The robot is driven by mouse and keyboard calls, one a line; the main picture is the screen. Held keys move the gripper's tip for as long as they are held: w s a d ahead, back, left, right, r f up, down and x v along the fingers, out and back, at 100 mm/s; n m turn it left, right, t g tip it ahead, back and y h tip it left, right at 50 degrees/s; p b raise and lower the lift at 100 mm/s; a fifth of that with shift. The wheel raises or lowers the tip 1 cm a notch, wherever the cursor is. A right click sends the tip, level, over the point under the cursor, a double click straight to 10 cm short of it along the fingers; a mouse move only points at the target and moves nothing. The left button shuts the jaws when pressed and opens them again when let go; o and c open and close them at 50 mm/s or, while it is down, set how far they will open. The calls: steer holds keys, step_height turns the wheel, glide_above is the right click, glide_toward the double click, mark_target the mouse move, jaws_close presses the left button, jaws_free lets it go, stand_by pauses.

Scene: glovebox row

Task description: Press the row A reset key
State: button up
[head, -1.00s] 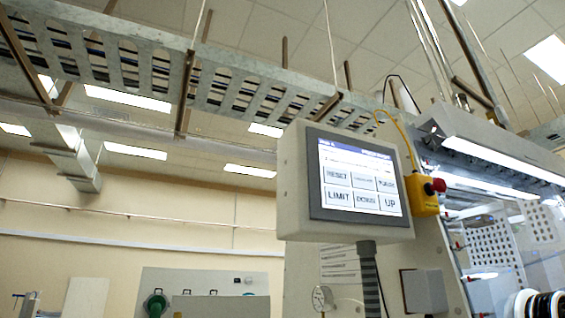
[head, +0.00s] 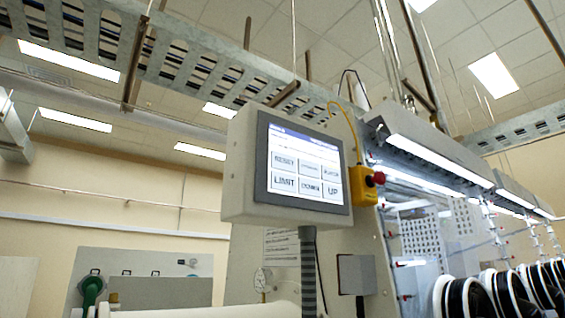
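DOWN and UP are in the lower row, and the other upper key labels are too small to read surely. No row A marking is legible. My gripper is not in view.
A yellow box with a red emergency button (head: 378,178) sits right of the panel. A row of glovebox ports (head: 465,297) runs off at the lower right. A cable tray (head: 190,70) hangs overhead. A grey cabinet (head: 150,268) with a green fitting stands at the lower left.

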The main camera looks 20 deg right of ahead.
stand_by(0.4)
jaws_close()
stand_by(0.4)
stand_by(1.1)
